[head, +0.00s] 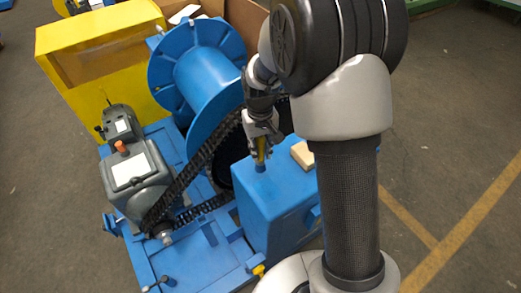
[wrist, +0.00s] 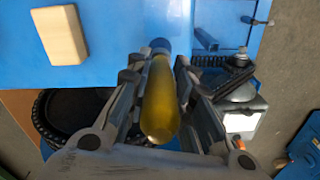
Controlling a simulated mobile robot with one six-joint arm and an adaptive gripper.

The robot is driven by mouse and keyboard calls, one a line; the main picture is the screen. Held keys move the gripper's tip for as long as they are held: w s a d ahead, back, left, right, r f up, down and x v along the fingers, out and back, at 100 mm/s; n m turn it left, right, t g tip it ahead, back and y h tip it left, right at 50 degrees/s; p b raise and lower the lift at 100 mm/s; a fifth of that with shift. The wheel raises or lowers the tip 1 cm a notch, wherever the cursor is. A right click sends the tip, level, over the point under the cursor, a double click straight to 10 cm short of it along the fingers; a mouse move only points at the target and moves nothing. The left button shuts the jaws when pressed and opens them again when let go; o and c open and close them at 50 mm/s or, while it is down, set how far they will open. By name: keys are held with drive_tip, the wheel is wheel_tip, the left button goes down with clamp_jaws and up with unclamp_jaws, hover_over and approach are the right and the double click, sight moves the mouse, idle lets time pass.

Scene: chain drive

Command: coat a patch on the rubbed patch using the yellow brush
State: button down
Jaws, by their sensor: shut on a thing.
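My gripper (head: 261,146) is shut on the yellow brush (wrist: 160,100), whose rounded yellow handle lies between the fingers in the wrist view. The brush's blue end (wrist: 160,46) points away from my gripper. In the head view the brush (head: 260,158) hangs roughly upright, its blue end at or just above the top of the blue box-shaped housing (head: 278,200). I cannot tell whether it touches. A rubbed patch cannot be made out in either view.
A tan block (head: 303,154) lies on the housing top, right of the brush. A black chain (head: 190,172) runs from the grey motor (head: 135,180) up beside the blue drum (head: 200,70). A yellow box (head: 95,60) stands behind. Open floor lies right.

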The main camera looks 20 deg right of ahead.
wheel_tip(320, 180, up, 2)
drive_tip(key=shift+r+p, duration=0.1)
drive_tip(key=shift+p, duration=0.5)
idle(0.4)
